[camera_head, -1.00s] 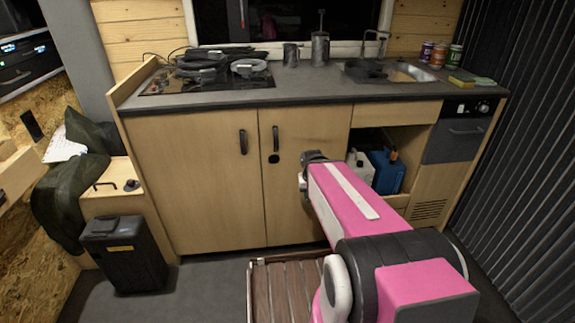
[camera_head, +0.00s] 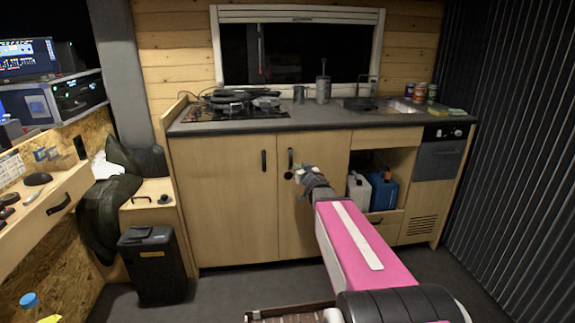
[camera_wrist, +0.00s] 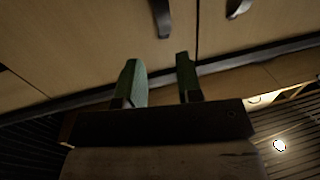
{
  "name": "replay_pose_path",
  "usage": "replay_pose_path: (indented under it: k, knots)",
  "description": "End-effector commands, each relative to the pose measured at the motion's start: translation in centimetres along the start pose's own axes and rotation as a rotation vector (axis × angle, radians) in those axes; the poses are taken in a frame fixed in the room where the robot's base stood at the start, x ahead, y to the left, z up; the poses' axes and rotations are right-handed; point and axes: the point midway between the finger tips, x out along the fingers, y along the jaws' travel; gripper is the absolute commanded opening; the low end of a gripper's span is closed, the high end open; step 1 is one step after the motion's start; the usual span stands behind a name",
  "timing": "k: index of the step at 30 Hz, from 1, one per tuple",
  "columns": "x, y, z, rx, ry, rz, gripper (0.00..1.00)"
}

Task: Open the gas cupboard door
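Two pale wooden cupboard doors sit side by side under the worktop, both shut: a left door (camera_head: 222,205) and a right door (camera_head: 300,228). Nothing visible marks which is the gas cupboard. Each has a dark upright handle near the middle seam, the left handle (camera_head: 264,161) and the right handle (camera_head: 290,158). My gripper (camera_head: 301,174) is in front of the right door, just below its handle. In the wrist view my gripper (camera_wrist: 158,60) has its two green fingers apart with nothing between them. The right door's handle (camera_wrist: 161,18) appears beyond the fingertips, apart from them.
An open compartment with a white canister (camera_head: 358,190) and a blue canister (camera_head: 383,191) lies right of the doors. A black bin (camera_head: 154,268) stands at front left. The worktop (camera_head: 230,125) overhangs the doors. Floor before the left door is clear.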

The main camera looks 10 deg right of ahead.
Motion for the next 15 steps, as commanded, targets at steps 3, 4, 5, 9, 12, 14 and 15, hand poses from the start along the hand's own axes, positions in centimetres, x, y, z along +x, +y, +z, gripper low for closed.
replay_pose_path:
  k: [3,4,5,9,12,14,15]
  knots:
    - [0.4,-0.2,-0.3,-0.001,0.014,-0.021,0.33]
    - [0.5,-0.2,-0.3,-0.001,0.014,-0.022,0.33]
    - [0.6,-0.2,-0.3,-0.001,0.015,-0.022,0.33]
    - [1.9,-0.2,-0.3,-0.001,0.014,-0.021,0.33]
    - [3.3,-0.2,-0.3,-0.001,0.014,-0.020,0.33]
    - [4.3,-0.2,-0.3,-0.001,0.014,-0.019,0.33]
    - [5.0,-0.2,-0.3,-0.001,0.014,-0.019,0.33]
